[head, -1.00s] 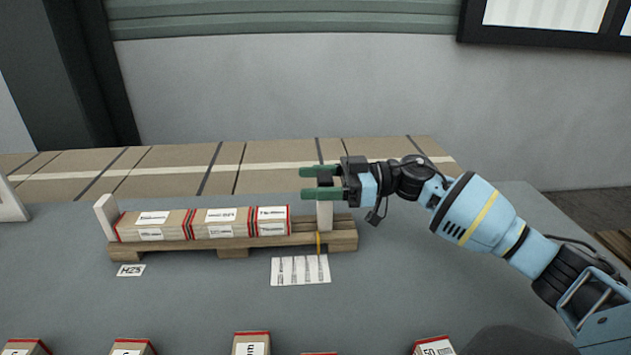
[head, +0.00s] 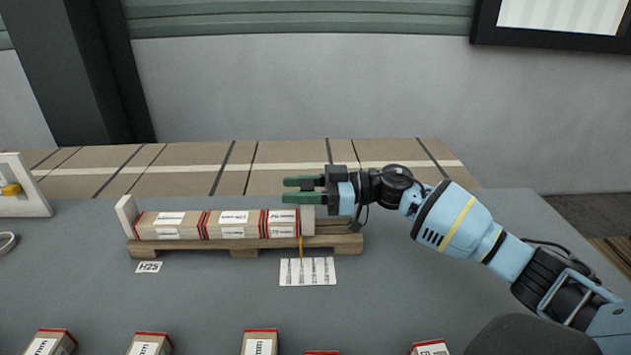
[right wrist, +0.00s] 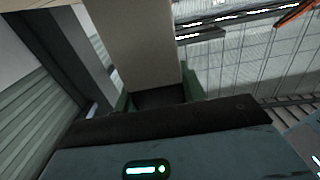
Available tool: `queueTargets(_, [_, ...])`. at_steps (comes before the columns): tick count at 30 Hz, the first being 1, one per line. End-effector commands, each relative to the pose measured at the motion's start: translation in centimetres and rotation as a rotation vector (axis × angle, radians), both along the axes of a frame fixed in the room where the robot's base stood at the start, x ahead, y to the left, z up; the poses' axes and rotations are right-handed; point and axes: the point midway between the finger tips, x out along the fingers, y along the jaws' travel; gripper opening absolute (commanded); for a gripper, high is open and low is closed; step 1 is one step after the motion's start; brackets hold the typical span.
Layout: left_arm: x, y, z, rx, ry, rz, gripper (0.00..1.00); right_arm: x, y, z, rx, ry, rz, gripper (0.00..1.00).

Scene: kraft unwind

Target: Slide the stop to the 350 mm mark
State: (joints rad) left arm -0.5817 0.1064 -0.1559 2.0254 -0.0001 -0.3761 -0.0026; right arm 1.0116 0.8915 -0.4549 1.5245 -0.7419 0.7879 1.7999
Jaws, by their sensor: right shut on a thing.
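The stop (head: 308,222) is a pale upright block on the wooden rail (head: 345,240), close against the right end of a row of boxes. I cannot tell whether it touches them. A thin yellow pointer (head: 301,246) hangs from it above a white scale card (head: 308,272), left of the card's middle. The card's numbers are too small to read. My right gripper (head: 289,190) is shut on the stop's top, coming in from the right. In the right wrist view the stop (right wrist: 135,45) stands between the green fingers. My left gripper is out of view.
Red-edged boxes (head: 234,225) lie in a row on the rail against a pale end plate (head: 126,215). A small H25 label (head: 149,267) lies in front. More boxes (head: 260,342) stand along the near edge. Grey table is clear between.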

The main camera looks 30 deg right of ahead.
Motion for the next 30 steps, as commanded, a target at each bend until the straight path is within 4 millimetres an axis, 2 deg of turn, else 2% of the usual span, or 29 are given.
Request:
queueTargets(8, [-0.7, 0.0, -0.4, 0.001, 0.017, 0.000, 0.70, 0.0, 0.0, -0.1, -0.002, 0.000, 0.000, 0.00])
queueTargets(9, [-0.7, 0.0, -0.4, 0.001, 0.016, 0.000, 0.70, 0.0, 0.0, -0.1, -0.002, 0.000, 0.000, 0.43])
queueTargets(14, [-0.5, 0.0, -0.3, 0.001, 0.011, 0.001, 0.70, 0.0, 0.0, -0.1, -0.001, 0.000, 0.000, 0.62])
queueTargets(23, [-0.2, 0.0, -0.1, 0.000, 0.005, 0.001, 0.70, -0.1, -0.2, -0.1, -0.002, 0.000, 0.000, 0.62])
queueTargets(30, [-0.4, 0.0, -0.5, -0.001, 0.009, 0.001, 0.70, -1.6, -2.7, -0.3, -0.005, 0.004, -0.003, 0.62])
